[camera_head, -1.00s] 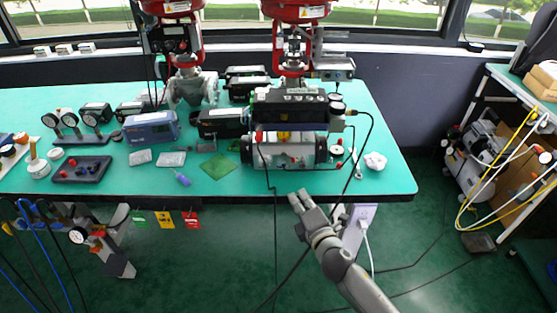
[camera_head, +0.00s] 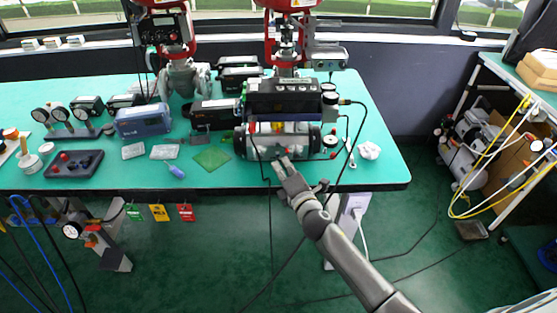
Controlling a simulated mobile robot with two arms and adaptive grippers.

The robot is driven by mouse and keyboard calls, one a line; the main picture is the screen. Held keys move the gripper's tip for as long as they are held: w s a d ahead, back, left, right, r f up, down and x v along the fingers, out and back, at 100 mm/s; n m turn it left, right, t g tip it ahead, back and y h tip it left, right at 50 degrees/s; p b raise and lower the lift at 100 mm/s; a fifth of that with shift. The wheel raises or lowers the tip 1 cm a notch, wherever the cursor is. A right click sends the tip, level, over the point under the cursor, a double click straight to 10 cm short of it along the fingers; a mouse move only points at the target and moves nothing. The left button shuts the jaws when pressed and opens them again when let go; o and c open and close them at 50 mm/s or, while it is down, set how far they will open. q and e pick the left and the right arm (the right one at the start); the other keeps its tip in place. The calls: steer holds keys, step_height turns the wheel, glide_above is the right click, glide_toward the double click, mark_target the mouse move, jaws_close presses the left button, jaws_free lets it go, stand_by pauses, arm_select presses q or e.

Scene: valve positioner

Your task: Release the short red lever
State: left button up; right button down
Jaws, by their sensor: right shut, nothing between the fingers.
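The valve positioner unit, a black box (camera_head: 284,97) over a silver cylinder (camera_head: 303,142), sits at the front edge of the green bench. Small red parts show on it: one at the upper left (camera_head: 252,128) of the cylinder and one at its lower right (camera_head: 332,155). I cannot tell which is the short red lever. My right gripper (camera_head: 281,163) is in front of the cylinder's lower middle, its fingers together and empty. It hides a bit of the cylinder's lower front; whether it touches is unclear. My left gripper is not in view.
Black cables hang from the unit past the bench edge, close to my right arm. A white crumpled piece (camera_head: 369,150) lies to its right. A green mat (camera_head: 211,158) and a blue box (camera_head: 143,121) lie to its left. Red valve actuators (camera_head: 288,30) stand behind.

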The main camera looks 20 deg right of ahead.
mark_target(281, 151)
steer(key=shift+w+a+f, duration=0.1)
steer(key=shift+w+f, duration=0.05)
steer(key=shift+w, duration=1.6)
steer(key=shift+s+n+p, duration=0.1)
steer(key=shift+n+p, duration=0.2)
steer(key=shift+p, duration=0.15)
steer(key=shift+p, duration=0.3)
steer(key=shift+d+r+n+g+h+p, duration=0.15)
steer(key=shift+d+n+g+p, duration=0.1)
steer(key=shift+n+p, duration=0.45)
steer(key=shift+d+r+n+g+h+p, duration=0.15)
steer(key=shift+n+g+p, duration=0.2)
steer(key=shift+p, duration=0.5)
steer(key=shift+s+d+r+n+g+h+p, duration=0.15)
steer(key=shift+n+h+p, duration=0.1)
steer(key=shift+n+p, duration=0.65)
steer(key=shift+w+d+r+n+g+h+p, duration=0.15)
steer(key=shift+n+p, duration=0.3)
steer(key=shift+p, duration=0.7)
steer(key=shift+s+d+n+g+h+p, duration=0.1)
steer(key=shift+s+n+g+h+p, duration=0.15)
steer(key=shift+n+p, duration=0.65)
steer(key=shift+w+f+h, duration=0.1)
steer(key=shift+f+h, duration=0.1)
steer(key=shift+h, duration=0.05)
